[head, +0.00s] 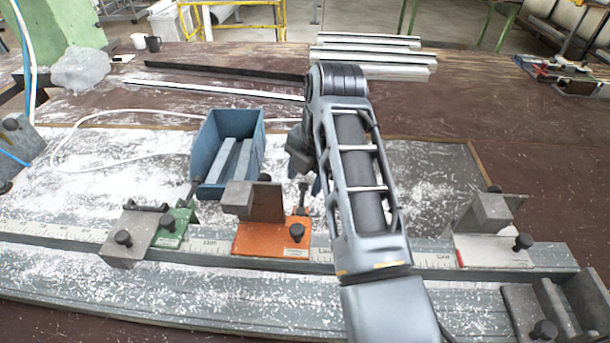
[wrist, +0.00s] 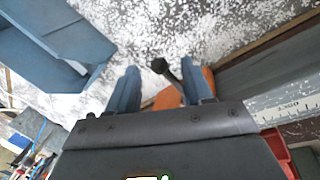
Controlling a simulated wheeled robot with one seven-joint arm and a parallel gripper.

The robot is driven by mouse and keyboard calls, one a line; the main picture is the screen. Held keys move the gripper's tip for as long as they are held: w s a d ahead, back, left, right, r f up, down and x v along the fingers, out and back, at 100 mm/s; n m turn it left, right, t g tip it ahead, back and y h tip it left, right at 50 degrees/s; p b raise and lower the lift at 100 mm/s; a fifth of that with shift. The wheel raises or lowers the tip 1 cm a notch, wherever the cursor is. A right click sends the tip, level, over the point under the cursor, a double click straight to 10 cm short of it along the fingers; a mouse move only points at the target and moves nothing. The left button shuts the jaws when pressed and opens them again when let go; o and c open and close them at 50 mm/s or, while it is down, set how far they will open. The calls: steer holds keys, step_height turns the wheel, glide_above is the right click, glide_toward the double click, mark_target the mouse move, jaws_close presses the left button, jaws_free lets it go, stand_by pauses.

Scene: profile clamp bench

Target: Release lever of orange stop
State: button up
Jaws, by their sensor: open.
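The orange stop (head: 272,238) sits on the scaled rail left of my arm, with a grey angle block and a black knob. Its dark lever (head: 303,190) stands up at the stop's rear right. My gripper (head: 308,183) is just behind and right of it, mostly hidden by my arm. In the wrist view my gripper (wrist: 160,86) is open, its two blue-grey fingers apart. The lever's round black end (wrist: 160,65) shows between and slightly beyond the fingertips, nearer the right one. I cannot tell whether they touch. Orange parts of the stop (wrist: 208,79) show beside the right finger.
A green stop (head: 172,232) is left on the rail (head: 400,254), and a white-and-red stop (head: 490,252) right. A blue bin (head: 206,150) with grey bars stands behind the orange stop; its corner (wrist: 75,42) is near the left finger. White chips cover the bench.

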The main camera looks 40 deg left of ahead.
steer(key=shift+a+f, duration=0.15)
steer(key=shift+f, duration=0.5)
jaws_close()
